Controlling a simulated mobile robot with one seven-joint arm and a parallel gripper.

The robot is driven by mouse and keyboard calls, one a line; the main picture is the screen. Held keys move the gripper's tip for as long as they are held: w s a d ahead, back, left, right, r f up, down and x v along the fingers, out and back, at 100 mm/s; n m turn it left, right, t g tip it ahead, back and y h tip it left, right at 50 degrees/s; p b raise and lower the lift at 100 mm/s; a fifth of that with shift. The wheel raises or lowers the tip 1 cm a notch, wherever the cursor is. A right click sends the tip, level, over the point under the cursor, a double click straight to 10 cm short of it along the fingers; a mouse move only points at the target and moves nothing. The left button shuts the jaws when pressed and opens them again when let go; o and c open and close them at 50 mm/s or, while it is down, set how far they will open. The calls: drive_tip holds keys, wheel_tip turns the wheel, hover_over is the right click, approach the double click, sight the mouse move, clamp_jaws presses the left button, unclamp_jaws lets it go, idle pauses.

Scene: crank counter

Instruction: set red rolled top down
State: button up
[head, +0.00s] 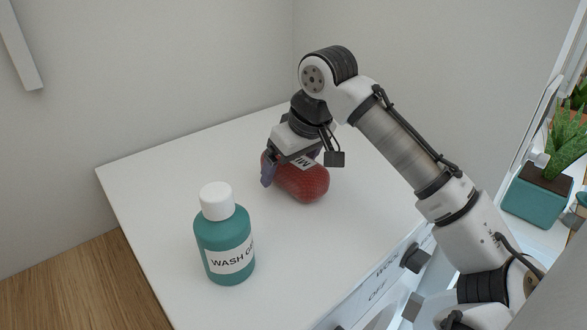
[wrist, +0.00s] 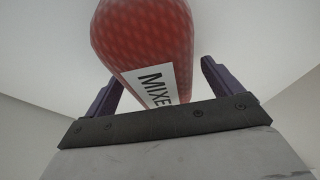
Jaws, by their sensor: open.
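The red rolled thing (head: 305,184) lies on its side on the white counter. It is a rounded red roll with a white label, and in the wrist view (wrist: 145,40) the label partly reads "MIXE". My gripper (head: 270,172) is at its left end in the head view, with purple fingers. In the wrist view the fingers (wrist: 160,85) stand apart on either side of the roll's near end. Gaps show between the fingers and the roll, so it does not look gripped. Part of the roll is hidden behind my gripper in the head view.
A teal bottle (head: 225,242) with a white cap and a "WASH" label stands at the counter's front left. The white counter (head: 150,190) is otherwise clear. Dark knobs (head: 415,258) are on its front face. Potted plants (head: 540,195) stand at the far right.

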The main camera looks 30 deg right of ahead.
drive_tip(key=c, duration=1.3)
drive_tip(key=shift+o, duration=0.2)
drive_tip(key=shift+r, duration=0.1)
